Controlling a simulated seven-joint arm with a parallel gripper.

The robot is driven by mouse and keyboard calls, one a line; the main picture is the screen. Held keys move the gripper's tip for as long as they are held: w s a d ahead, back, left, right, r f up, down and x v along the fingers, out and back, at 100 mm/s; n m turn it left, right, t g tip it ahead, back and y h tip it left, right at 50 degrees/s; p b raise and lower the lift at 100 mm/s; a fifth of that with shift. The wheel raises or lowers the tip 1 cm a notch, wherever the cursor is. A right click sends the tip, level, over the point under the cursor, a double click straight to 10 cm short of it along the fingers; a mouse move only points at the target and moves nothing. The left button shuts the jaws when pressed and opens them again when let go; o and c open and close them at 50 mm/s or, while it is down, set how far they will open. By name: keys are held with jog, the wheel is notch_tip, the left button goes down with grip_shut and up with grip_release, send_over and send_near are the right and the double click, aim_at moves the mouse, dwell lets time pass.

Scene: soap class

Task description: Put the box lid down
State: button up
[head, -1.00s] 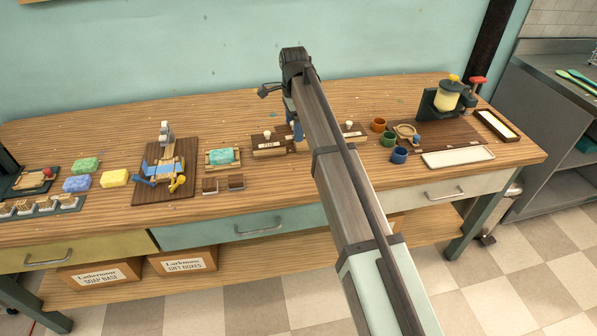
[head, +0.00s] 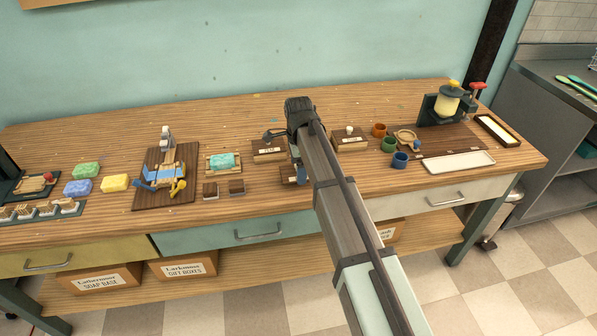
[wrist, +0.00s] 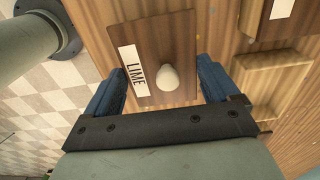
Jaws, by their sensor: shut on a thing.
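The box lid (wrist: 178,35) is a dark brown board with a white LIME label and a pale round knob. In the head view the lid (head: 288,175) shows partly beside my gripper (head: 298,172), near the table's front. My arm hides the rest. I cannot tell whether the lid touches the table. A pale wooden box (wrist: 270,85), without a dark lid, lies beside it in the wrist view; in the head view my arm hides it.
A lidded box (head: 268,152) stands behind and left of the lid, another (head: 349,140) to the right. Three coloured cups (head: 389,145) stand further right. The worktable's front edge (head: 270,215) is close.

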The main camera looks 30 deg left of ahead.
jog(key=shift+f, duration=1.1)
jog(key=shift+f, duration=0.15)
jog(key=o, duration=0.8)
notch_tip(320, 180, up, 12)
jog(key=shift+r, duration=0.2)
